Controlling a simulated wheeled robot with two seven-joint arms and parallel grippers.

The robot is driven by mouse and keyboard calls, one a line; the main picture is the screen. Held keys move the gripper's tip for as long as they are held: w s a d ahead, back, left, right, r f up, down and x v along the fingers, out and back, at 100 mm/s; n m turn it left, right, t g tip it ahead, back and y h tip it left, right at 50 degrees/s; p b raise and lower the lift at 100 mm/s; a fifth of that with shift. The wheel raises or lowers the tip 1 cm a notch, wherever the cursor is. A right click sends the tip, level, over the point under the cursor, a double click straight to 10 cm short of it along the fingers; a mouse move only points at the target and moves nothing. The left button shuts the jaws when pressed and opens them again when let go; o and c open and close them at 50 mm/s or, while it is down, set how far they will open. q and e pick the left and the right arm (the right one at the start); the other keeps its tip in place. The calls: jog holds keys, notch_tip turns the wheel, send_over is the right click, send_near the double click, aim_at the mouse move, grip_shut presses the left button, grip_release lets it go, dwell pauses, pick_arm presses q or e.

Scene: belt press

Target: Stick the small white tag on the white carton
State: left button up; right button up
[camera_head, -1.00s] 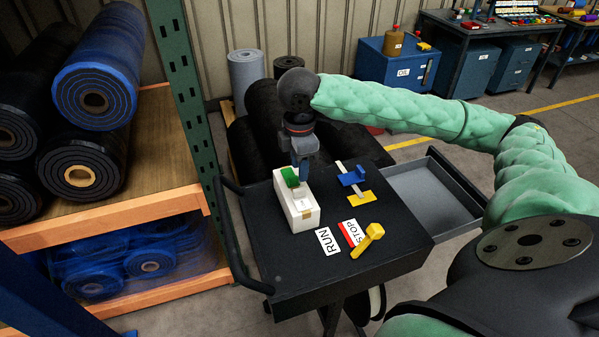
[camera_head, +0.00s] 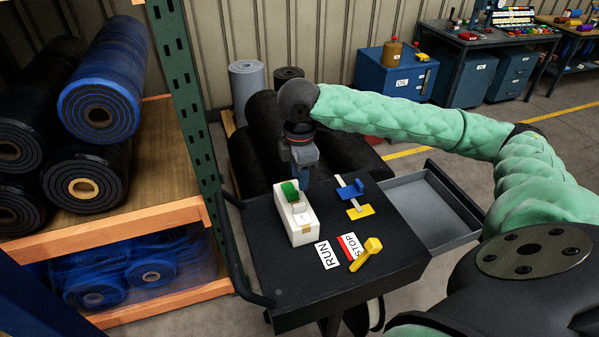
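The white carton (camera_head: 302,231) stands on the dark cart top. A green piece (camera_head: 289,191) sits at its far end. A small pale patch (camera_head: 301,211) on the carton's top may be the small white tag; I cannot tell for sure. My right gripper (camera_head: 305,180) points down just behind and right of the green piece, near the carton's far end. Its fingertips are small and dark, so I cannot tell whether they are open or hold anything. My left gripper is not in view.
On the cart top (camera_head: 285,270) lie a RUN card (camera_head: 327,255), a red-and-white STOP card (camera_head: 351,246), a yellow tool (camera_head: 365,255) and a blue piece (camera_head: 350,191) with a yellow base. A grey drawer (camera_head: 430,212) stands open at right. A shelf with rolls (camera_head: 103,85) is at left.

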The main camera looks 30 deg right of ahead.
jog(key=shift+r+p, duration=1.05)
jog(key=shift+r, duration=1.25)
jog(key=shift+w+r, duration=0.1)
jog(key=shift+w, duration=0.05)
jog(key=shift+w+d+r, duration=0.35)
jog(key=shift+w+r, duration=0.35)
jog(key=shift+w, duration=0.2)
jog(key=shift+w+d+r, duration=0.35)
jog(key=shift+w+r, duration=0.35)
jog(key=shift+w, duration=0.15)
